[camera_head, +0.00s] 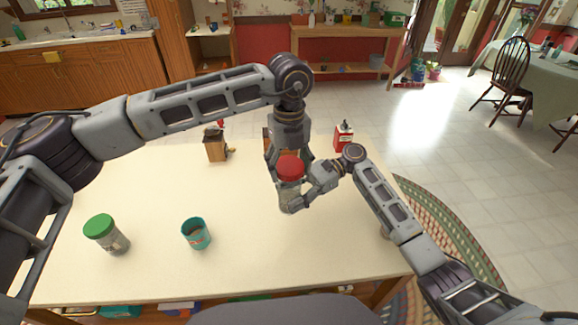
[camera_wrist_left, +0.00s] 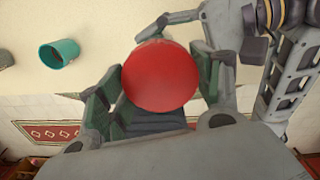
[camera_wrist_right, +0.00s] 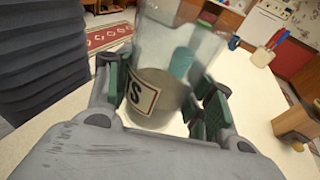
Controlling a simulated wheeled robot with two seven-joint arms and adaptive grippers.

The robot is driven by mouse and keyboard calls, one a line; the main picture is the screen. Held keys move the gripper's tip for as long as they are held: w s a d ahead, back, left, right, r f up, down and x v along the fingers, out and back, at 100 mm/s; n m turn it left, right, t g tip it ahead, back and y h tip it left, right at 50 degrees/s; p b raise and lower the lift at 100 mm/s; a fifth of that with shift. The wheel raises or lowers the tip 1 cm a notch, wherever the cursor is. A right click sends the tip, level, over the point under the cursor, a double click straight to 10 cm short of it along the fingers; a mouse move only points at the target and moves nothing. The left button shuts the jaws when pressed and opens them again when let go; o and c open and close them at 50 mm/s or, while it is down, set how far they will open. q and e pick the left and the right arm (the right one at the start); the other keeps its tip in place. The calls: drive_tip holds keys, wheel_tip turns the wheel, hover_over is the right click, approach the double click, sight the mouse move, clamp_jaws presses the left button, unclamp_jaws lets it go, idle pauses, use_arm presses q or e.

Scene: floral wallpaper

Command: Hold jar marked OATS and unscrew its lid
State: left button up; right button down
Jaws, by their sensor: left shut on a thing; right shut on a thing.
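A clear glass jar (camera_head: 289,194) with a red lid (camera_head: 290,167) stands about upright at the middle of the table. Its label shows a letter S in the right wrist view (camera_wrist_right: 142,93); the rest of the word is hidden. Beige contents fill its lower part. My left gripper (camera_wrist_left: 158,85) comes from above and is shut on the red lid, with a finger on each side. My right gripper (camera_wrist_right: 160,100) is shut around the jar's glass body from the right. The lid sits on top of the jar; whether it is loosened I cannot tell.
A wooden box-like holder (camera_head: 216,148) stands at the back left, a red tin (camera_head: 344,136) at the back right. The tabletop (camera_head: 160,195) is clear between them.

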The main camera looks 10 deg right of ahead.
sight(288, 165)
use_arm(q)
drive_tip(key=shift+r, duration=1.8)
drive_tip(key=shift+a+f, duration=0.1)
drive_tip(key=shift+f, duration=0.05)
